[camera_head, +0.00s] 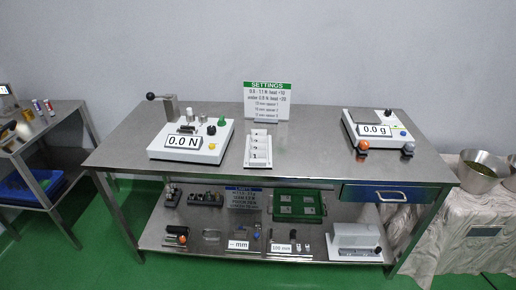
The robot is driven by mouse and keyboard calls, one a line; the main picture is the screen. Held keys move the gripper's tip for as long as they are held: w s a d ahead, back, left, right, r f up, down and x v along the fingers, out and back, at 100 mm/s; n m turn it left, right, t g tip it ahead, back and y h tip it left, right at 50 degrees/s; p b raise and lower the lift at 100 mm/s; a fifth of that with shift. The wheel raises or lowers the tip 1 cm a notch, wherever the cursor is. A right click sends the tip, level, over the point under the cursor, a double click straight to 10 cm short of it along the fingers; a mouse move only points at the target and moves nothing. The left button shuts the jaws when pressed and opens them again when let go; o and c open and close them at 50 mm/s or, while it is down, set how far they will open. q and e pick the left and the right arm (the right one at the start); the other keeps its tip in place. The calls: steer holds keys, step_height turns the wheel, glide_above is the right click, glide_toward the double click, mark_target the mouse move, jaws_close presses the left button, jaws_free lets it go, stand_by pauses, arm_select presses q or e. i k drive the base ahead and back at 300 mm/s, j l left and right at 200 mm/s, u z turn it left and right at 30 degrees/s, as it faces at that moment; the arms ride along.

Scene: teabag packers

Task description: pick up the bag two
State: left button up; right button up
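No bag marked two can be told for certain. A white stepped holder (258,150) with several small marked slots stands in the middle of the steel table; the marks are too small to read, and I cannot tell whether bags lie in it. A green tray (275,212) on the lower shelf holds several pale square pieces (286,198) that may be bags. Neither of my grippers shows in the head view.
The steel table (290,125) bears a force tester (158,152) reading 0.0 N at left, a scale (351,144) reading 0.0 g at right, and a settings sign (267,100) behind. A blue drawer (365,191) hangs under the right end. A metal bowl (478,182) stands farther right.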

mark_target(254, 145)
steer(key=i+l, duration=0.2)
steer(key=i+l+u, duration=0.15)
steer(key=l, duration=0.25)
steer(key=i+l, duration=0.25)
steer(key=i+l+u, duration=0.15)
steer(key=l, duration=0.25)
